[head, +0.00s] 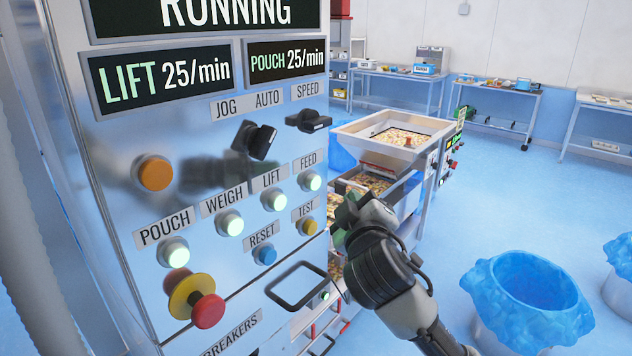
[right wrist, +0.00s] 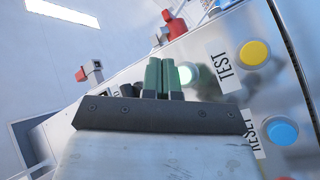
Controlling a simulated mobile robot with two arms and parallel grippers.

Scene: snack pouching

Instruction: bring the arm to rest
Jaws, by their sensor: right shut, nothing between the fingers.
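My right gripper (head: 346,210) is shut and empty in the head view, just right of the control panel (head: 225,110), near its lower right edge. Its green fingers lie together in the right wrist view (right wrist: 161,78). There they overlap the lit feed button (right wrist: 187,74) in the picture; whether they touch it I cannot tell. The yellow test button (right wrist: 254,53) and the blue reset button (right wrist: 281,130) are to the right of the fingers. The panel screen reads RUNNING, with lift and pouch both at 25/min. My left gripper is not in view.
A red emergency stop (head: 207,310) and a black handle (head: 297,287) stick out low on the panel. A hopper of snacks (head: 395,132) stands behind my right arm. A blue-lined bin (head: 527,300) stands on the floor at right. The blue floor between is clear.

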